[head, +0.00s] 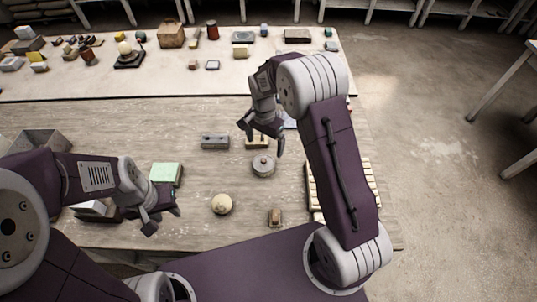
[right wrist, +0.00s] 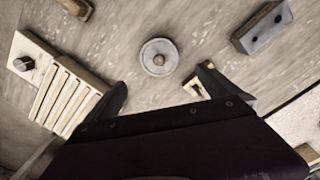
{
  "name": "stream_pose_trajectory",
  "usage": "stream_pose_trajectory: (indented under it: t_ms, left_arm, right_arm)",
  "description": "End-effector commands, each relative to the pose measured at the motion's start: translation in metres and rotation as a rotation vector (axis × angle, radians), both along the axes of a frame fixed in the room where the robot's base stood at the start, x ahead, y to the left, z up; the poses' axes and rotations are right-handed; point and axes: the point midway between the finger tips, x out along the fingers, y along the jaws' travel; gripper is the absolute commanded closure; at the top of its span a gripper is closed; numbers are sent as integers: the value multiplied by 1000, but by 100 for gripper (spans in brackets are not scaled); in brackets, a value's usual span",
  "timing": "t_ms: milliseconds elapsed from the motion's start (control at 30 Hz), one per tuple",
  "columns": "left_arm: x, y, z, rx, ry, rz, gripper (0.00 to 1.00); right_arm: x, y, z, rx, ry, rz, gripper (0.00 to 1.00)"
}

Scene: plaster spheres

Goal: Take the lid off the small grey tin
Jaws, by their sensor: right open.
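The small grey tin (head: 263,170) stands on the near table, round and low, with a grey lid (head: 263,160) on it that has a small knob in the middle. In the right wrist view the lid (right wrist: 153,50) is seen from above, just beyond and between my fingertips. My right gripper (head: 265,143) is open and empty, a little behind and above the tin in the head view; it also shows in the right wrist view (right wrist: 163,82). My left gripper (head: 162,219) is at the left, away from the tin, with its fingers apart and nothing visible between them.
A pale sphere (head: 222,204) and a small brown block (head: 274,218) lie nearer. A grey block (head: 215,141), a green box (head: 167,171) and a pale block (head: 256,143), partly behind my right gripper, stand nearby. Several objects crowd the far table.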

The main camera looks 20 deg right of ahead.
Motion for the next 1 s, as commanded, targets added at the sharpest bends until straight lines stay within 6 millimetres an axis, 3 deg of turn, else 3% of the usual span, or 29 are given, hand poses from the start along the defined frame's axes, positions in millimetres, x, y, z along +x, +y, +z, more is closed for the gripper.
stream_pose_trajectory:
  t_ms: [100, 300, 500, 800, 1000]
  left_arm:
    - [0, 0, 1, 0, 1, 0, 64]
    - [0, 0, 8, 0, 0, 0, 64]
    - [0, 0, 11, 0, 0, 0, 64]
    - [0, 0, 24, 0, 0, 0, 64]
    - [0, 0, 23, 0, 0, 0, 64]
  right_arm:
    - [0, 0, -4, 0, 1, 0, 0]
    - [-1, 0, -33, 0, 3, 0, 0]
    - [-2, 1, -43, 0, 1, 0, 0]
    - [-4, 3, -88, 0, 0, 0, 0]
    - [-4, 3, -91, 1, -2, 0, 0]
